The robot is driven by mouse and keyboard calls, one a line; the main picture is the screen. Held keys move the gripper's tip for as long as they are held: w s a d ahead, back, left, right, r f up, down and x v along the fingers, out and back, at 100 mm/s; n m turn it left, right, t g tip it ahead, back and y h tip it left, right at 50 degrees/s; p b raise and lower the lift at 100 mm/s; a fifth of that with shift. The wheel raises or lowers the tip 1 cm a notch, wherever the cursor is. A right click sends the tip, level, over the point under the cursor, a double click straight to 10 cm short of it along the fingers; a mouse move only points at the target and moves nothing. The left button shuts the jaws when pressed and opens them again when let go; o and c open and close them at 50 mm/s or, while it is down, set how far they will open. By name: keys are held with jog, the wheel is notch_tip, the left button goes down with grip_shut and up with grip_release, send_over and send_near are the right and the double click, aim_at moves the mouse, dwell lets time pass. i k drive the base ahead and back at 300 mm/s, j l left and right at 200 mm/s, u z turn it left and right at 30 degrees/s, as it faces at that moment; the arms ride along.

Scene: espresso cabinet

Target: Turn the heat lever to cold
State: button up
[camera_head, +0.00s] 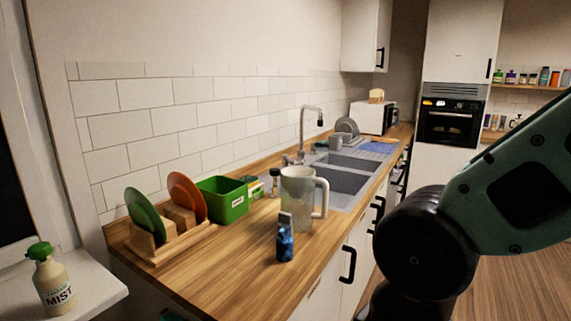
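A chrome faucet (302,134) with a tall bent spout stands behind the sink (347,181), against the tiled wall. A small part near its base (290,160) may be its lever. It is too small to tell which way that part is turned, and I see no hot or cold marking. My arm fills the right side of the picture, well apart from the faucet. My gripper is not in view.
A large light mug (297,190), a blue bottle (285,240), a green bin (222,199) and a plate rack (165,240) stand on the counter before the sink. Black cabinet handles (348,264) stick out in front. Wooden floor (515,285) shows at right.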

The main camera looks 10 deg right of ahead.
aim_at(284, 156)
jog(key=l+u, duration=0.1)
jog(key=u, duration=1.45)
jog(key=i+l, duration=0.1)
jog(key=l, duration=0.6)
jog(key=i+l, duration=0.1)
jog(key=l, duration=0.6)
jog(key=i+l, duration=0.15)
jog(key=l, duration=0.55)
jog(key=i+l+u, duration=0.1)
jog(key=l, duration=0.6)
jog(key=i+l, duration=0.1)
jog(key=l, duration=1.35)
jog(key=i+l, duration=0.15)
jog(key=l, duration=0.55)
